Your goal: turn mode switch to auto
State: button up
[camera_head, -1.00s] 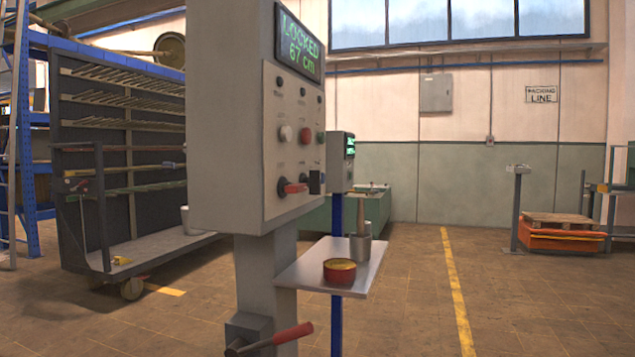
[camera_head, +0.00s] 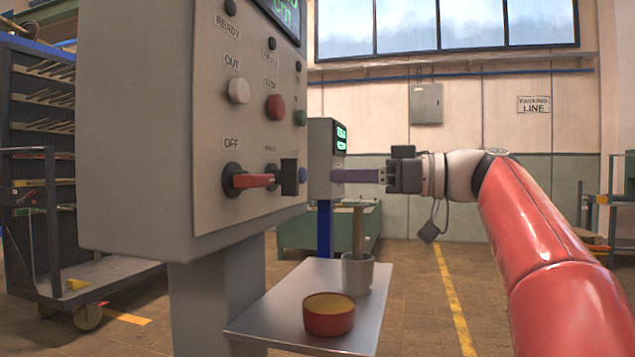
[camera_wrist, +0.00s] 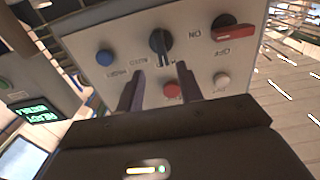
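The grey control panel (camera_head: 150,120) stands at the left of the head view. Its black mode switch (camera_head: 290,177) sticks out to the right of the red-handled OFF switch (camera_head: 250,180). In the wrist view the panel appears upside down, with the black mode switch (camera_wrist: 161,42) above my fingertips and its handle pointing down in the picture. My gripper (camera_head: 334,175) is to the right of the switch, with a visible gap in the head view. In the wrist view my gripper (camera_wrist: 160,70) has its two fingers apart with nothing between them. The small labels are hard to read.
A blue button (camera_wrist: 104,58) sits beside the mode switch; red (camera_wrist: 172,90) and white (camera_wrist: 222,80) buttons are close to it. A metal shelf (camera_head: 262,318) below holds a red tin (camera_head: 329,314) and a grey cup (camera_head: 357,274). Another control post (camera_head: 322,165) stands behind.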

aim_at(298, 174)
jog(key=x, duration=0.7)
jog(key=shift+a+p, duration=0.3)
jog(key=shift+a, duration=0.1)
jog(key=shift+c, duration=0.5)
grip_shut()
